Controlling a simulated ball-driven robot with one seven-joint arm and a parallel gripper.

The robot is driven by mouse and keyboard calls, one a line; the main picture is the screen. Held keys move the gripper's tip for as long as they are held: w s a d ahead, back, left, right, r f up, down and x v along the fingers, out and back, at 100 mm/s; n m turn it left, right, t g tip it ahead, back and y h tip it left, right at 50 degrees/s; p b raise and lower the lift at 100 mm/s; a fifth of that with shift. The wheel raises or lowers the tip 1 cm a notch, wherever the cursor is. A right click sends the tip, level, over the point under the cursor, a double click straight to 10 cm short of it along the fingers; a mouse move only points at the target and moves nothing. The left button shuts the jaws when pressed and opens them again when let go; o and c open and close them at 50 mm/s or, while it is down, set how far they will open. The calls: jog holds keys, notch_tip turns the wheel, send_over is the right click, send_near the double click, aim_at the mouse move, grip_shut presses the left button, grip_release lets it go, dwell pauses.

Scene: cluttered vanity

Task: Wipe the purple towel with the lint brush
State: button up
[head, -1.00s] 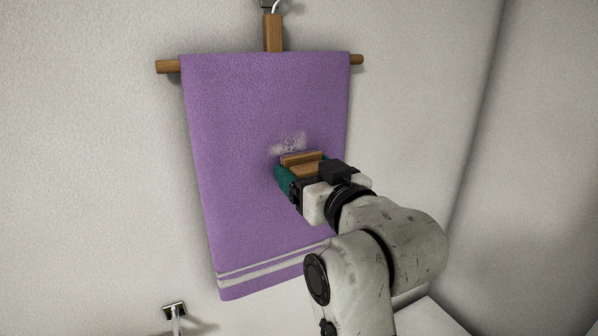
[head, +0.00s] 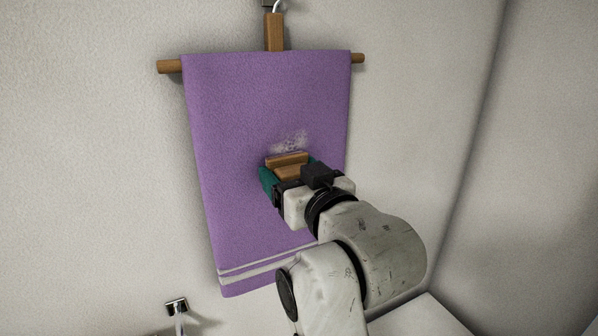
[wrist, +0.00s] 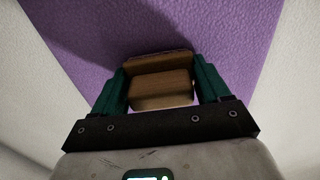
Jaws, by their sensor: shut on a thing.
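The purple towel (head: 240,130) hangs on a wooden hanger on the wall, with white stripes near its lower edge. A pale lint patch (head: 290,141) shows near its middle. My gripper (head: 287,177) is shut on the wooden lint brush (head: 288,160), just below that patch. In the wrist view the brush (wrist: 160,85) sits between the two green fingers (wrist: 160,92), with its far edge against or very near the purple towel (wrist: 215,30). I cannot tell whether it touches. The brush's face toward the towel is hidden.
The wooden hanger bar (head: 168,67) sticks out on both sides of the towel. A metal tap (head: 177,306) is at the lower left. A white surface edge (head: 425,315) is at the lower right. The wall beside the towel is bare.

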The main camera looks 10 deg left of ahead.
aim_at(307, 159)
jog(key=shift+w+d+r+p, duration=0.45)
jog(key=shift+d+p, duration=0.2)
jog(key=shift+p, duration=0.75)
jog(key=shift+w+d+r+p, duration=0.45)
jog(key=shift+d+p, duration=0.2)
jog(key=shift+p, duration=0.7)
jog(key=shift+s+a+f+p, duration=0.1)
jog(key=shift+s+a+p, duration=0.1)
jog(key=shift+s+a, duration=0.6)
jog(key=shift+s+a+r+p, duration=0.15)
jog(key=shift+s+a, duration=0.35)
jog(key=shift+a, duration=0.55)
jog(key=shift+s+a+f+p, duration=0.2)
jog(key=shift+s+a, duration=0.45)
jog(key=shift+a, duration=0.25)
dwell(2.5)
